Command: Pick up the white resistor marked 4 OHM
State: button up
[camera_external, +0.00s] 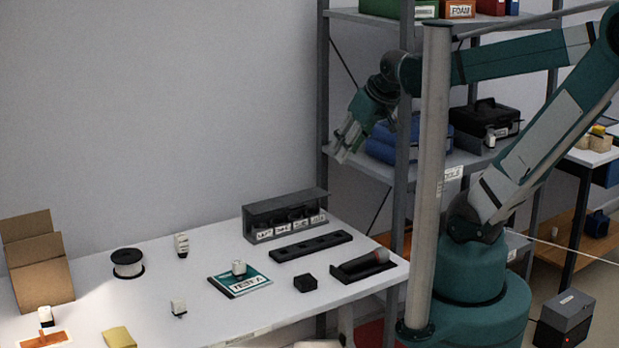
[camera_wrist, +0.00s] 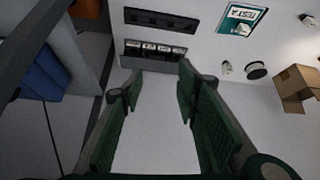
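Several small white blocks that may be resistors are on the table: one upright (camera_external: 181,244) near the reel, one at the front (camera_external: 178,307), one on a teal card (camera_external: 239,267), and one at the far left (camera_external: 46,315). Their markings are too small to read, so I cannot tell which is 4 OHM. The wrist view shows a white block on the card (camera_wrist: 244,30), another near the reel (camera_wrist: 227,67) and one at the right edge (camera_wrist: 307,19). My gripper (camera_external: 344,150) is open and empty, high above the table's back right, beside the shelf.
A dark labelled rack (camera_external: 285,217), a slotted black strip (camera_external: 311,246), a microphone in a holder (camera_external: 363,266) and a small black block (camera_external: 305,283) occupy the right. A reel (camera_external: 128,263) and open cardboard box (camera_external: 40,267) stand left. A shelf post (camera_external: 395,170) is close to my gripper.

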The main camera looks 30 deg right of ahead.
jog(key=w+a+f+n+g+y, duration=0.1)
jog(key=w+a+n, duration=0.15)
jog(key=a, duration=0.25)
jog(key=w+a+f+n+y, duration=0.1)
jog(key=w+a+f+n, duration=0.15)
jog(key=a, duration=0.35)
jog(key=n+g+y+b, duration=0.2)
jog(key=n+g, duration=0.4)
jog(key=n, duration=0.6)
send_near(178, 300)
notch_tip(178, 300, down, 2)
jog(key=shift+a+f, duration=0.25)
jog(key=shift+a, duration=0.45)
jog(key=shift+x, duration=1.3)
jog(key=shift+f, duration=0.1)
